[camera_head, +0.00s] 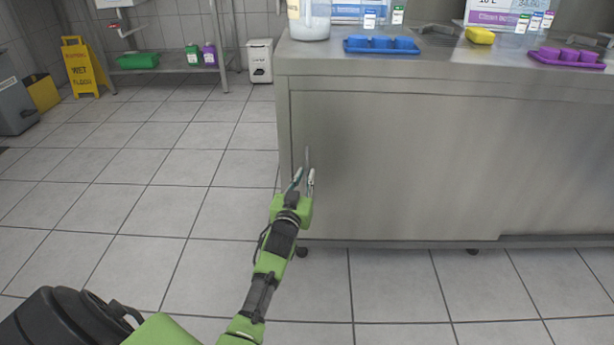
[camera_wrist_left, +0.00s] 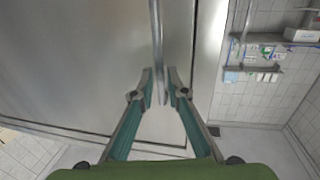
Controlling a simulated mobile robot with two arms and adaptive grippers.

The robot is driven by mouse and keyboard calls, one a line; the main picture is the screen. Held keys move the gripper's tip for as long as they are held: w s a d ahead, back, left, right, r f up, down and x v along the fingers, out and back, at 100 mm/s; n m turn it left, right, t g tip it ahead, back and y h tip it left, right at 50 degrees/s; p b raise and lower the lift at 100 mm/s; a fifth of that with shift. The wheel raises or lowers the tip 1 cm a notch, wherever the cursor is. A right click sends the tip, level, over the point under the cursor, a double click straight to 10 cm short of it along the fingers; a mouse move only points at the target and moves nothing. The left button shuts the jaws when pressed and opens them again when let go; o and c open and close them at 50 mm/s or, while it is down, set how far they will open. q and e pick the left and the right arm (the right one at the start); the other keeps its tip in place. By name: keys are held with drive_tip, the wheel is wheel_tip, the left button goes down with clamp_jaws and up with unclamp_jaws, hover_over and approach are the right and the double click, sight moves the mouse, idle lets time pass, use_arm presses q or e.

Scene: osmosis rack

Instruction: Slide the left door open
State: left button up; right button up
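The left door (camera_head: 400,165) is a large flat steel panel on the front of the steel cabinet. A thin upright bar handle (camera_head: 307,156) stands near its left edge. My left gripper (camera_head: 305,175) is at the lower part of this handle. In the left wrist view the handle (camera_wrist_left: 158,40) runs down between the two fingertips (camera_wrist_left: 160,77). The fingers are apart, with a small gap seen on each side of the bar. The door (camera_wrist_left: 80,60) fills the left of that view. My right gripper is not in view.
The cabinet top (camera_head: 440,62) holds a blue tray (camera_head: 381,46), a purple tray (camera_head: 567,59) and a yellow sponge (camera_head: 480,36). The tiled floor (camera_head: 160,190) left of the cabinet is clear. A yellow wet-floor sign (camera_head: 82,68) stands at the back left.

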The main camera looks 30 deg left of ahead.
use_arm(q)
drive_tip(key=shift+b+x, duration=0.35)
drive_tip(key=shift+x, duration=1.1)
clamp_jaws()
